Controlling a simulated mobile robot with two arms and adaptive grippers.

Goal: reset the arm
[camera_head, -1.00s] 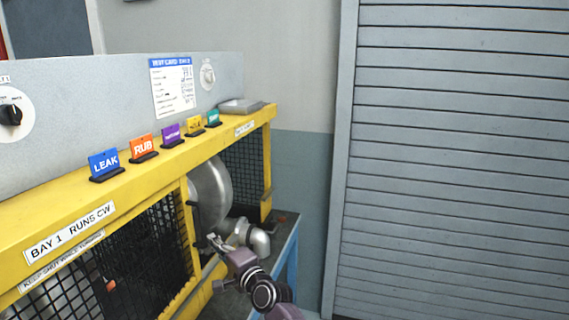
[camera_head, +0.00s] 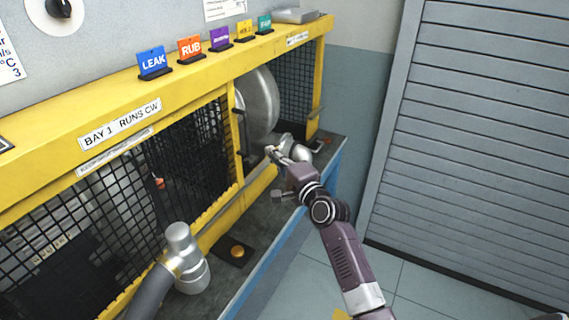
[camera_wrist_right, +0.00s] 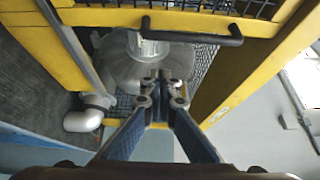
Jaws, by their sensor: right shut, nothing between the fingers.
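My right arm, purple and black, reaches up from the lower right in the head view. Its gripper (camera_head: 273,153) is shut and empty, in front of the silver round blower housing (camera_head: 259,104) in the open bay of the yellow frame. The wrist view shows the closed fingertips (camera_wrist_right: 163,76) before that housing (camera_wrist_right: 125,63). A silver elbow pipe (camera_wrist_right: 84,119) lies to their left there. A black bar handle (camera_wrist_right: 190,38) crosses above them. I cannot tell whether the fingers touch anything. My left gripper is not in view.
The yellow guard frame (camera_head: 120,95) carries coloured tags, including LEAK (camera_head: 153,62) and RUB (camera_head: 190,48). A grey pipe fitting (camera_head: 185,255) and an orange button (camera_head: 238,251) are on the lower bench. A grey shutter (camera_head: 470,150) stands right; floor (camera_head: 410,280) is open before it.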

